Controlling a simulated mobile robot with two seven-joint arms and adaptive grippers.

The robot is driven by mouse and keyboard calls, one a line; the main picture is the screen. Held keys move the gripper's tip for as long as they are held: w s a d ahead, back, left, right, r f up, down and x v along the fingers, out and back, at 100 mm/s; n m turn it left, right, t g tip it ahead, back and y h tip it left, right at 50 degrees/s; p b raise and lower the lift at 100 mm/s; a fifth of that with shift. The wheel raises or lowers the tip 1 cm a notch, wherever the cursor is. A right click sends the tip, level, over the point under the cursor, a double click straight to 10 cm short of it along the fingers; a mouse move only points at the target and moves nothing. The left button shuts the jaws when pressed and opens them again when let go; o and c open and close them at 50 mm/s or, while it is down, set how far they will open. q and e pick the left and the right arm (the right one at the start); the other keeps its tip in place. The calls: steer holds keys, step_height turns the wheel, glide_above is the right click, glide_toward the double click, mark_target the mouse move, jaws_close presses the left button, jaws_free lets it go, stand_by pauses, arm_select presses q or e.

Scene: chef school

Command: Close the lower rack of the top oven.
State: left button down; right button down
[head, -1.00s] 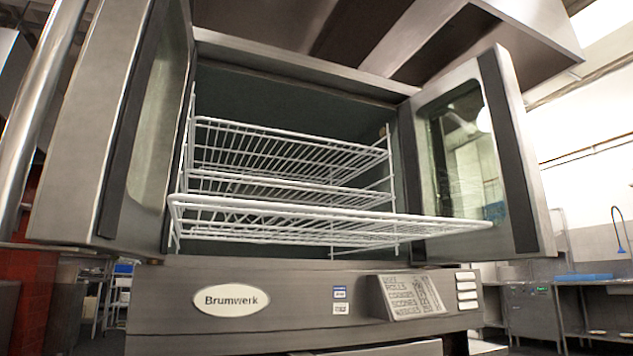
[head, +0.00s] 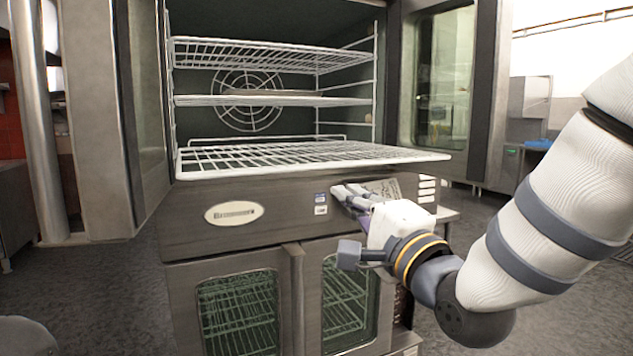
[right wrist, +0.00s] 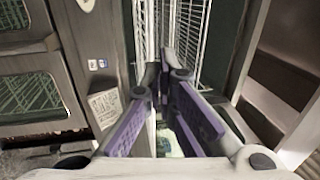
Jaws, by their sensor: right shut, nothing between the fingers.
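The top oven (head: 270,215) stands with both doors swung open. Its lower rack (head: 310,157), a white wire grid, is slid out and its front edge sticks out past the oven front. My right gripper (head: 352,194) shows just below the rack's front edge, in front of the control panel. It is shut and empty. In the right wrist view, the purple-padded fingers (right wrist: 165,68) meet at the tips, with white rack wires (right wrist: 190,28) beyond them; whether they touch the rack I cannot tell. My left gripper is not in view.
Two more racks, the upper (head: 270,55) and the middle (head: 270,100), sit inside the oven. The open left door (head: 137,110) and right door (head: 445,90) flank the opening. A lower oven (head: 290,310) with closed glass doors stands below. Floor is clear at left.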

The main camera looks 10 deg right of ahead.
mark_target(308, 168)
steer(key=x, duration=0.9)
steer(key=f+x, duration=0.1)
steer(key=x, duration=0.3)
steer(key=shift+w, duration=0.4)
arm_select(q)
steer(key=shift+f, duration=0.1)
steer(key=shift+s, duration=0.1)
arm_select(e)
steer(key=shift+w+f, duration=0.1)
